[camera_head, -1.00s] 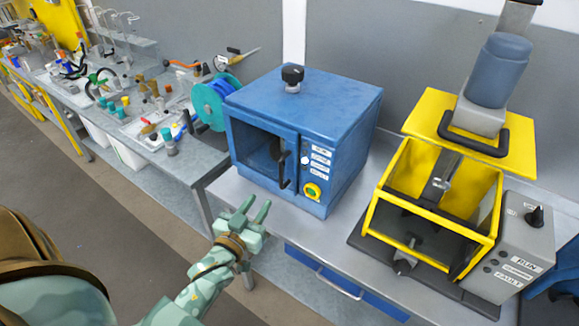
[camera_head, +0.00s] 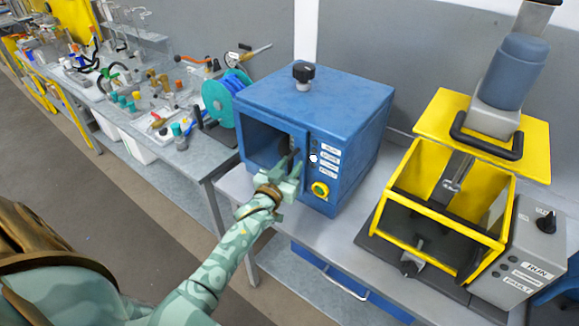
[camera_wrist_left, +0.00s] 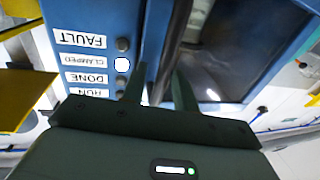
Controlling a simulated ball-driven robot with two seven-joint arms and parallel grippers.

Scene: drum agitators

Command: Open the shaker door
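The shaker (camera_head: 345,100) is a blue box with a black knob on top. Its front door (camera_head: 265,144) has a dark window and looks shut. The dark door handle (camera_head: 296,155) is upright at the door's right edge, partly hidden by my left gripper (camera_head: 287,170). In the left wrist view, the two fingers of my left gripper (camera_wrist_left: 157,88) stand apart in front of the blue front, between the labels and the window. I cannot tell whether they touch the handle. My right gripper is in neither view.
Labelled lamps (camera_wrist_left: 122,64) sit beside the door; the one at CLAMPED is white. A yellow-framed machine (camera_head: 480,130) stands to the right on the grey bench. A turquoise reel (camera_head: 222,105) and small parts lie left.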

